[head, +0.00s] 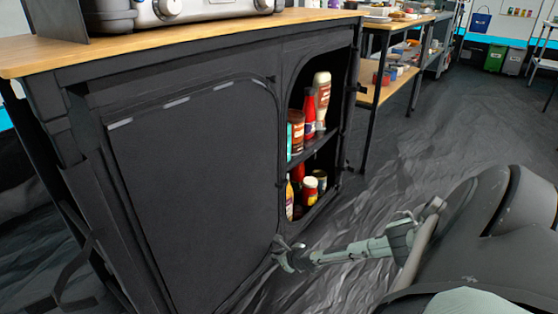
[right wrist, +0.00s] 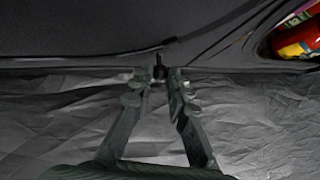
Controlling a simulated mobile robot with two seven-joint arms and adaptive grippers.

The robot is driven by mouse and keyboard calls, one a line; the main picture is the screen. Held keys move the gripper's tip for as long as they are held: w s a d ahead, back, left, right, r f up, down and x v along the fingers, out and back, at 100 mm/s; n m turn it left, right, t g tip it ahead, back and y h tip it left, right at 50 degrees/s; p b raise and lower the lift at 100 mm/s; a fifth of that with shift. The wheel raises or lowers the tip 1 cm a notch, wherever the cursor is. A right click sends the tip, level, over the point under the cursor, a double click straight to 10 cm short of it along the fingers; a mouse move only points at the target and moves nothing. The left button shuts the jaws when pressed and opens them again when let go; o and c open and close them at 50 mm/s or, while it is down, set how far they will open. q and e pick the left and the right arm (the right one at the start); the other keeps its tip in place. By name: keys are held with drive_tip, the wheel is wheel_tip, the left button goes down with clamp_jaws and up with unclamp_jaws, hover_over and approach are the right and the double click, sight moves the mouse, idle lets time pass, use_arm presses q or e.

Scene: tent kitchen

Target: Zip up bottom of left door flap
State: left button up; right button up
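The left door flap (head: 190,185) is a dark grey fabric panel on the front of the black camp cabinet. It hangs down over the left compartment. My right gripper (head: 284,254) is low by the flap's bottom right corner. In the right wrist view, a small dark zipper pull (right wrist: 159,71) sits between the fingertips of my right gripper (right wrist: 158,76) at the cabinet's lower edge. The fingers are apart, with narrow gaps seeming to show beside the pull, so I see no firm grip. My left gripper is not in view.
The right compartment (head: 310,143) is open, with bottles and jars on its shelves. A wooden top (head: 225,30) bears a stove (head: 165,10). A wooden shelf table (head: 385,90) stands behind to the right. The dark crinkled floor (head: 430,135) is clear on the right.

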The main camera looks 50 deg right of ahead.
drive_tip(key=o, duration=0.5)
drive_tip(key=shift+w+d, duration=0.1)
drive_tip(key=shift+d, duration=0.2)
drive_tip(key=shift+c, duration=0.2)
drive_tip(key=shift+a, duration=0.1)
drive_tip(key=v, duration=1.2)
